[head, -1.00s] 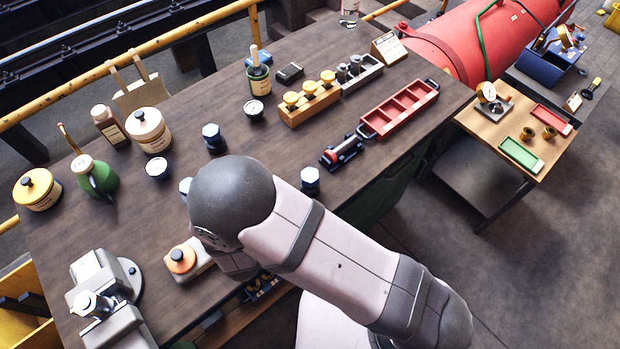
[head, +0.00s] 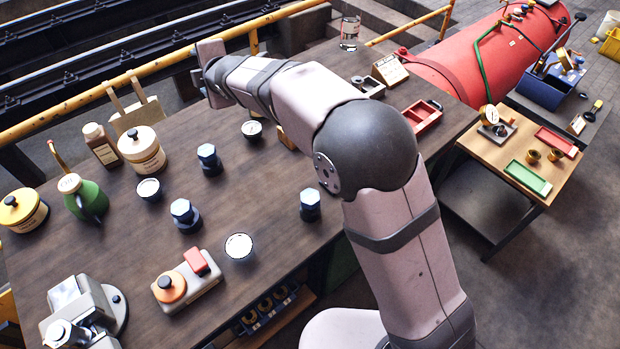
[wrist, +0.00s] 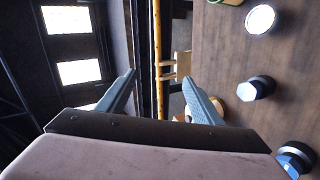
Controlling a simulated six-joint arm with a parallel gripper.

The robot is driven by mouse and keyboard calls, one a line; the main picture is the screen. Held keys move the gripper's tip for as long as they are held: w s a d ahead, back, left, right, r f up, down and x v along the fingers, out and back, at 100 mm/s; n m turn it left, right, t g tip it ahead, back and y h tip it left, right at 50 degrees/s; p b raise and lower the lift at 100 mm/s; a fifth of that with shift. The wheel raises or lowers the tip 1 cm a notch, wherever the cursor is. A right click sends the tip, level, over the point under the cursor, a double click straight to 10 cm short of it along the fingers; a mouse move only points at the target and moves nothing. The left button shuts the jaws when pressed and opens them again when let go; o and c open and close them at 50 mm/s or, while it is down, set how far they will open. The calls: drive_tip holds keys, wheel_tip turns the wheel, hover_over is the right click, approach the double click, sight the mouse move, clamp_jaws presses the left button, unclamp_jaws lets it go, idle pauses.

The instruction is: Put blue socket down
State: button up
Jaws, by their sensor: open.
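One blue piece (head: 208,160) stands mid-bench, a second (head: 185,215) nearer, and a third (head: 310,205) by the right edge. My gripper (wrist: 160,84) is open in the wrist view, with nothing between its fingers. In the head view my arm's end is over the far bench side by the yellow rail; its fingers are not clear.
A white dial (head: 238,246) lies at the near edge. A grey box with orange and red tops (head: 187,282) is beside it. The yellow rail (head: 105,88) runs behind. My arm hides some back-right items.

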drive_tip(key=s+d+f+n+g+h, duration=0.1)
drive_tip(key=s+d+f+g+h, duration=0.15)
drive_tip(key=s+f, duration=0.7)
drive_tip(key=n+t+h+b, duration=0.5)
drive_tip(key=t+h+b, duration=0.15)
drive_tip(key=h, duration=0.65)
hover_over(306, 210)
drive_tip(key=a, duration=0.2)
wheel_tip(306, 210, down, 9)
drive_tip(key=s+d+n+t+y+b, duration=0.1)
drive_tip(key=s+n+t+b, duration=0.1)
drive_tip(key=t+b, duration=0.1)
drive_tip(key=f, duration=0.7)
drive_tip(key=shift+w+d+f, duration=0.2)
drive_tip(key=shift+d, duration=0.05)
drive_tip(key=shift+w+d+r+p, duration=0.1)
drive_tip(key=shift+w+d+p, duration=0.05)
drive_tip(key=shift+w+p, duration=0.3)
drive_tip(key=shift+w+d, duration=0.25)
drive_tip(key=shift+w, duration=0.45)
